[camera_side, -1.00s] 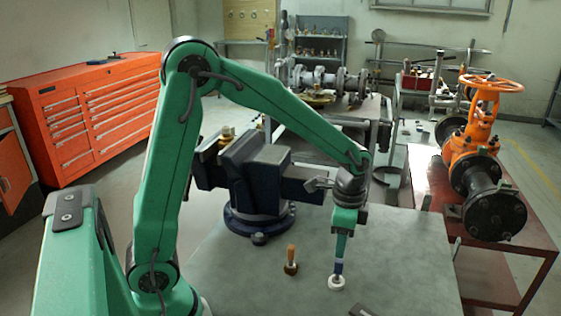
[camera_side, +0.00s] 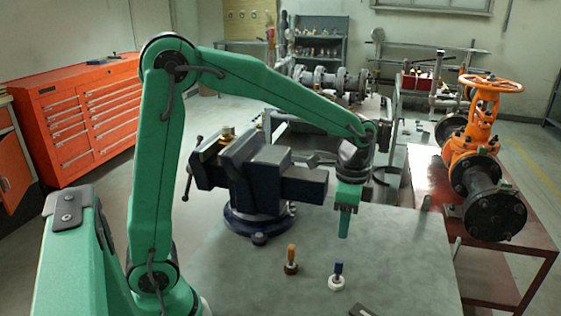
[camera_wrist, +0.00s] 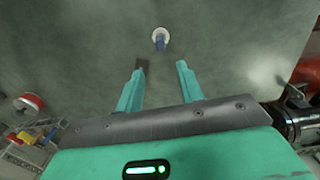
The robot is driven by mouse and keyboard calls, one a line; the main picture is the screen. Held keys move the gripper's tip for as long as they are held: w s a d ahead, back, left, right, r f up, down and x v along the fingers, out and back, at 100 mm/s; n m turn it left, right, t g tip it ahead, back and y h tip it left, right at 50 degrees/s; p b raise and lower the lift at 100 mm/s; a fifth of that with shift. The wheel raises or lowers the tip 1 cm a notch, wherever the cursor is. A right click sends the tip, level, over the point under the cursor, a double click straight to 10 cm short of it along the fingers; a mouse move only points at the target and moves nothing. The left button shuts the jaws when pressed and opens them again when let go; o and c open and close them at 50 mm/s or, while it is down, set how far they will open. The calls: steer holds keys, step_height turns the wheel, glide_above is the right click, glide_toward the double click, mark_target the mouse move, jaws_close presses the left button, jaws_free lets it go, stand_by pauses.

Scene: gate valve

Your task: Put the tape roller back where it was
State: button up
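A small piece with a blue handle and a white round base (camera_side: 338,276) stands upright on the grey bench top (camera_side: 400,262). It also shows in the wrist view (camera_wrist: 160,40), beyond my fingertips. A second small piece with an orange-brown handle and a dark base (camera_side: 291,260) stands upright to its left. I cannot tell for sure which is the tape roller. My gripper (camera_side: 344,236) is above the bench, just above the blue-handled piece and apart from it. In the wrist view my gripper (camera_wrist: 161,66) is open, with nothing between its fingers.
A dark blue vise (camera_side: 258,180) stands at the back of the bench, close to my forearm. A flat dark item (camera_side: 366,311) lies at the front edge. The orange gate valve (camera_side: 478,150) is on a red table to the right. The bench's right part is clear.

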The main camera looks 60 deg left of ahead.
steer(key=shift+s, duration=0.1)
steer(key=s+a+r+n+t, duration=0.2)
steer(key=s+r+n+t, duration=0.1)
steer(key=s, duration=0.5)
steer(key=s+a+r+n+t, duration=0.1)
steer(key=s+r+n+t, duration=0.1)
steer(key=s+r+n, duration=0.2)
steer(key=shift+s+a+n+t, duration=0.4)
steer(key=shift+s+n, duration=0.6)
steer(key=shift+s, duration=1.1)
steer(key=shift+r, duration=0.1)
